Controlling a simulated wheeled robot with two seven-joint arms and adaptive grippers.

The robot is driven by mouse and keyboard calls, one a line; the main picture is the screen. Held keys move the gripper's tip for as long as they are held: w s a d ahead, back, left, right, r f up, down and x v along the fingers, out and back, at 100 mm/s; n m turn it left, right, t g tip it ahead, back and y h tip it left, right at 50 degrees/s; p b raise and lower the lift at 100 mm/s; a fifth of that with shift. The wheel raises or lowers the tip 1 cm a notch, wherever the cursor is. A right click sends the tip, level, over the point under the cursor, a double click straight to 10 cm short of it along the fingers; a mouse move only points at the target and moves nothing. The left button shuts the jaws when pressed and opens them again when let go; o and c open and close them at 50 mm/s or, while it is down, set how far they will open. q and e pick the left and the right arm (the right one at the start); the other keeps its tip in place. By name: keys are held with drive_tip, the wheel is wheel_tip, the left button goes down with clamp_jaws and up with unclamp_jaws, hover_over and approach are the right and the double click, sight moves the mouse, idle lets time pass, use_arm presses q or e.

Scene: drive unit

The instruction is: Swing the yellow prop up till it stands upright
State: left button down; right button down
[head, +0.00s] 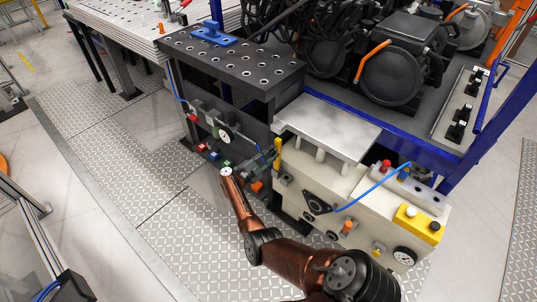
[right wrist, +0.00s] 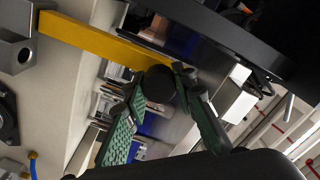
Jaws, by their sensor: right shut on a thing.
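The yellow prop (head: 277,156) is a slim bar at the left end of the cream unit, beside the corner of the raised metal plate (head: 335,127). In the head view it looks close to upright. In the right wrist view the prop (right wrist: 95,42) runs from a grey bracket (right wrist: 14,51) to a round black knob (right wrist: 159,84). My right gripper (head: 266,160) is at the prop, left of it in the head view. Its green fingers (right wrist: 160,98) are shut on the prop at the knob end; the exact contact is partly hidden. My left gripper is not in view.
A blue hose (head: 372,189) arches over the cream unit, near a yellow button box (head: 419,224) and a gauge (head: 405,255). A dark perforated table (head: 232,62) stands behind my right gripper. The plated floor (head: 130,225) at left is clear.

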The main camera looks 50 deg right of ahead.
drive_tip(key=shift+w, duration=0.15)
drive_tip(key=c, duration=1.6)
unclamp_jaws()
drive_tip(key=a, duration=1.2)
